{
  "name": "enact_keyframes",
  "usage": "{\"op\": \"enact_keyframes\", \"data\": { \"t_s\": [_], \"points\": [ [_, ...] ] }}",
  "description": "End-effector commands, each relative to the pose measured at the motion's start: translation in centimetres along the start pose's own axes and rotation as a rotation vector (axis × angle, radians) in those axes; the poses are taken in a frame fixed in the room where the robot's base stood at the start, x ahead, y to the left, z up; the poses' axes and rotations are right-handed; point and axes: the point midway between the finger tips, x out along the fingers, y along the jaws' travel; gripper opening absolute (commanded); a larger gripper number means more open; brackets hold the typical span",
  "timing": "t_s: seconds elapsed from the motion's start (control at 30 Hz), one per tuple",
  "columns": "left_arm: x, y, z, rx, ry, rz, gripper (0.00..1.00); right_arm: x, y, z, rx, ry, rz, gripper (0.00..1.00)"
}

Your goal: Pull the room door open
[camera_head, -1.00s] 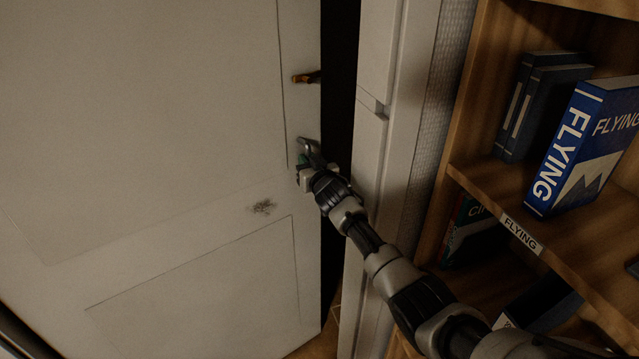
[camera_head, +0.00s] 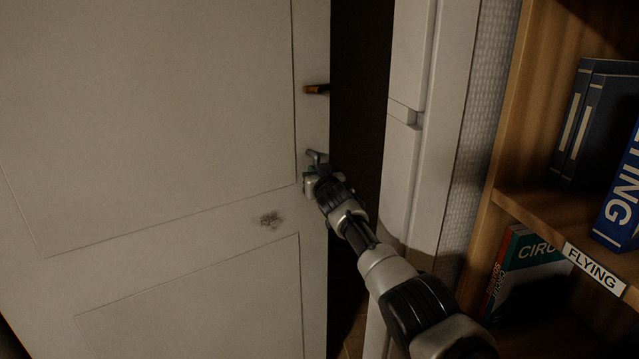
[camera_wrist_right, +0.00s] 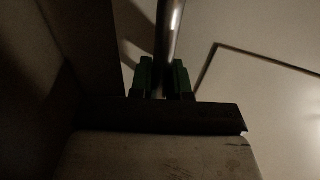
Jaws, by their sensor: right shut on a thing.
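The white room door (camera_head: 150,120) fills the left of the head view and stands ajar, with a dark gap along its right edge. A metal door handle (camera_head: 317,157) sits near that edge. My right gripper (camera_head: 311,171) is at the handle and shut on it. In the right wrist view, the shiny handle bar (camera_wrist_right: 169,40) runs between the green finger pads of the right gripper (camera_wrist_right: 163,80). My left gripper is out of view.
The white door frame (camera_head: 447,130) stands right of the dark gap (camera_head: 358,110). A wooden bookshelf (camera_head: 535,130) with books and a "FLYING" label (camera_head: 594,268) is at the right, close beside my right arm. A dark smudge (camera_head: 270,219) marks the door.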

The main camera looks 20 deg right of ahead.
Motion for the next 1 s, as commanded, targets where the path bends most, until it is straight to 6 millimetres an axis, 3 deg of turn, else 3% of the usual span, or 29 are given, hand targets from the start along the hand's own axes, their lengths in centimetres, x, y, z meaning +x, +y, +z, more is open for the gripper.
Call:
{"op": "enact_keyframes", "data": {
  "t_s": [0.23,0.27,0.4,0.77,1.0],
  "points": [
    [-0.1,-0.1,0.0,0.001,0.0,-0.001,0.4,0.0,-0.1,0.3,0.002,-0.008,0.0,0.0],
    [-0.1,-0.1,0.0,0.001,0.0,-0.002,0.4,0.0,-0.1,0.3,0.002,-0.007,0.0,0.2],
    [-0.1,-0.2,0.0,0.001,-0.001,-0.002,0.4,0.0,-0.1,0.1,0.001,-0.004,0.0,0.41],
    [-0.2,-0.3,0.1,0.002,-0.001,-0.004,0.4,-0.1,0.1,-0.1,-0.001,0.001,0.001,0.42],
    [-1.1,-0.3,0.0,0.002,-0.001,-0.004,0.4,-1.4,0.2,-0.2,-0.002,0.002,0.003,0.42]
  ]
}}
